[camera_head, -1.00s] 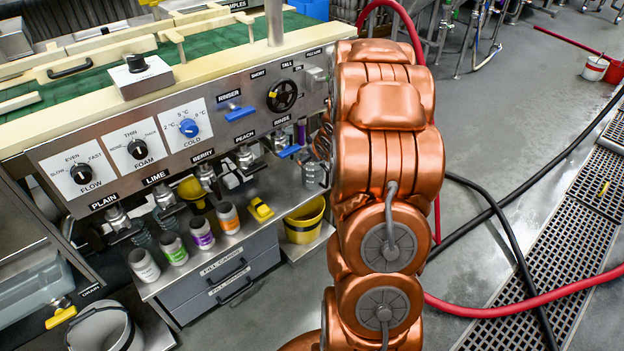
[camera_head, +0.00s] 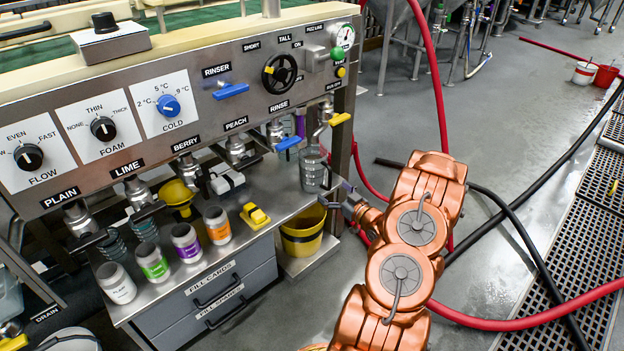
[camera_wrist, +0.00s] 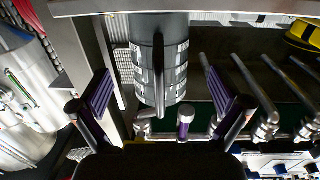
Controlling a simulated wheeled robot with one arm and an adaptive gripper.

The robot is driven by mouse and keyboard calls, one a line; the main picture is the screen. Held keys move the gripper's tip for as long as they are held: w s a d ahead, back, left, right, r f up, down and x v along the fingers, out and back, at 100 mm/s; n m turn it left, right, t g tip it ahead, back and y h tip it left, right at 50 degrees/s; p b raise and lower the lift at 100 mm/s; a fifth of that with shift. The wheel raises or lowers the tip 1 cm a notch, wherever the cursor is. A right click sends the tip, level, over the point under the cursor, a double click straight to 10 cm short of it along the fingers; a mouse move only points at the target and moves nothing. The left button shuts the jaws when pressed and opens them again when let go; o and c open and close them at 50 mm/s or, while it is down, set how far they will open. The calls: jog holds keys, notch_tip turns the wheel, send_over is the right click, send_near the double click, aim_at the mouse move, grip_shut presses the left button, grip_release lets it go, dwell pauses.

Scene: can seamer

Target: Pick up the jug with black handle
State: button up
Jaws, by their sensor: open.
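The jug (camera_head: 313,170), clear grey with measuring marks, stands at the right end of the steel bench under the taps in the head view. In the wrist view the jug (camera_wrist: 172,50) is seen up close, with its dark upright handle (camera_wrist: 157,75) facing me. My gripper (camera_head: 340,198) is just right of the jug in the head view. In the wrist view my gripper (camera_wrist: 160,88) is open, its purple-padded fingers spread on either side of the handle, with nothing held. I cannot tell whether a finger touches the jug.
Labelled cups, one of them the orange cup (camera_head: 217,226), and a yellow object (camera_head: 255,216) sit left of the jug. A row of taps, including a blue-handled tap (camera_head: 287,143), hangs above. A yellow bucket (camera_head: 303,230) stands below. Hoses (camera_head: 530,305) cross the floor at right.

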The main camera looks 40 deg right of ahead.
aim_at(321, 182)
jog(key=shift+w+d+f+b, duration=0.1)
jog(key=shift+w+b, duration=0.35)
jog(key=shift+w, duration=0.6)
jog(key=shift+w+d+f+b, duration=0.15)
jog(key=shift+w+b, duration=0.35)
jog(key=shift+w, duration=0.5)
jog(key=shift+w+d+f+b, duration=0.1)
jog(key=shift+w+b, duration=0.35)
jog(key=shift+w, duration=0.6)
jog(key=shift+w+r, duration=0.1)
jog(key=shift+w, duration=0.55)
grip_shut()
